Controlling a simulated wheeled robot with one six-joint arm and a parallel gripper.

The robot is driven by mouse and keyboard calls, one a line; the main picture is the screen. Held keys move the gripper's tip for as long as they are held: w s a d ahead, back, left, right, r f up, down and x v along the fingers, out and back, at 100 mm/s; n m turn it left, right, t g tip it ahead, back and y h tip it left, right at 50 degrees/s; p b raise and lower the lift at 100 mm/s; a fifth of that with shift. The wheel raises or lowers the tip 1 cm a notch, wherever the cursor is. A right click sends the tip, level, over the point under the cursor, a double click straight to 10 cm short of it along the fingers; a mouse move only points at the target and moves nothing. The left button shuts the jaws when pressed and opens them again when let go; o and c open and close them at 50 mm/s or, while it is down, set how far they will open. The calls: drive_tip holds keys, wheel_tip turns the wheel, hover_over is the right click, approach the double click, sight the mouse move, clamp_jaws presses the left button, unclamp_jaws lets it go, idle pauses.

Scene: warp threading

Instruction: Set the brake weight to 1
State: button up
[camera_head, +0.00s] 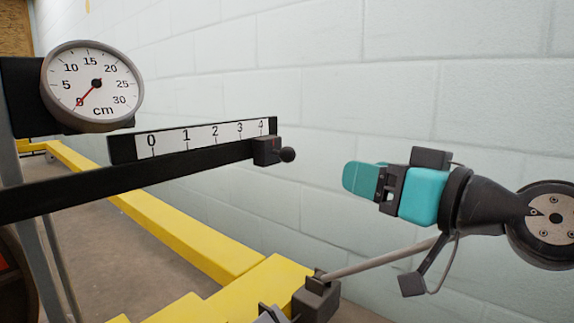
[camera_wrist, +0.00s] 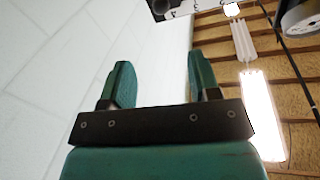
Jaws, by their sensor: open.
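The brake weight (camera_head: 267,151) is a small dark block with a round knob (camera_head: 288,155) on its right side. It sits on the black brake bar (camera_head: 200,157) near the far right end, just under the 4 mark of the white scale (camera_head: 210,136), which reads 0 to 4. The 1 mark (camera_head: 186,136) is farther left along the bar. My teal gripper (camera_head: 362,178) is right of the weight, apart from it and a little lower, pointing left. In the wrist view its two fingers (camera_wrist: 160,88) are apart with nothing between them.
A round gauge (camera_head: 93,86) marked in cm, its red needle near 0, stands at the left above the bar. A yellow rail (camera_head: 150,208) runs below. A pale block wall (camera_head: 400,60) stands behind. The space between my gripper and the weight is clear.

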drive_tip(key=p+x, duration=0.2)
drive_tip(key=p, duration=1.1)
approach(293, 154)
drive_tip(key=x, duration=0.3)
drive_tip(key=p+x, duration=0.4)
drive_tip(key=x, duration=0.3)
drive_tip(key=shift+w+a+p, duration=0.1)
drive_tip(key=shift+p, duration=0.25)
drive_tip(key=shift+w+a+f, duration=0.15)
drive_tip(key=shift+w+a, duration=0.15)
drive_tip(key=shift+w, duration=0.15)
